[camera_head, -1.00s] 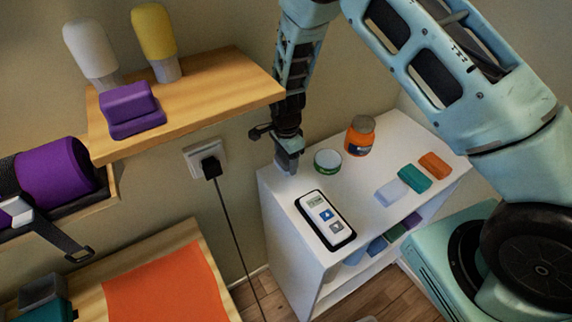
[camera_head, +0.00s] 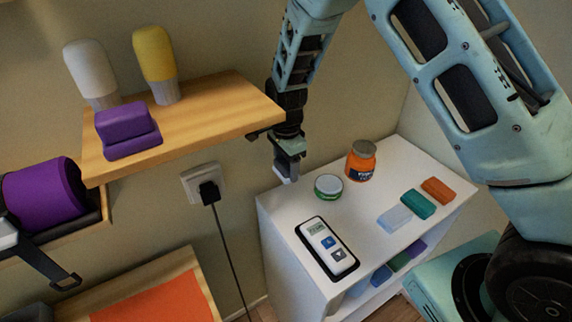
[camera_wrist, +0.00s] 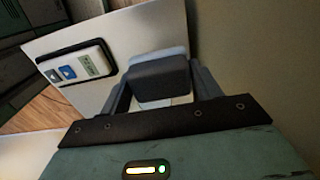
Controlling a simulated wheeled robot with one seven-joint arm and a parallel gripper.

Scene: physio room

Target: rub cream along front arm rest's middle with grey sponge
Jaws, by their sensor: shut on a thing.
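My gripper (camera_head: 287,160) points down, just above the left back part of the white shelf unit's top. It is shut on the grey sponge (camera_wrist: 160,80), a dark block with a paler strip along its far edge in the wrist view. In the head view only a small pale grey end of the sponge (camera_head: 285,172) shows below the fingers. A round green-and-white tin (camera_head: 328,187) stands to the right of it. I cannot tell whether it holds the cream. A purple padded roll (camera_head: 45,192) with a dark strap lies at the left; I cannot tell whether it is the front arm rest.
The white shelf unit (camera_head: 300,215) also bears an orange jar (camera_head: 361,161), a remote (camera_head: 327,248) and several coloured blocks. A wooden shelf (camera_head: 225,108) juts out left of my gripper, with two bottles and purple blocks (camera_head: 127,130). An orange panel (camera_head: 160,300) lies lower left.

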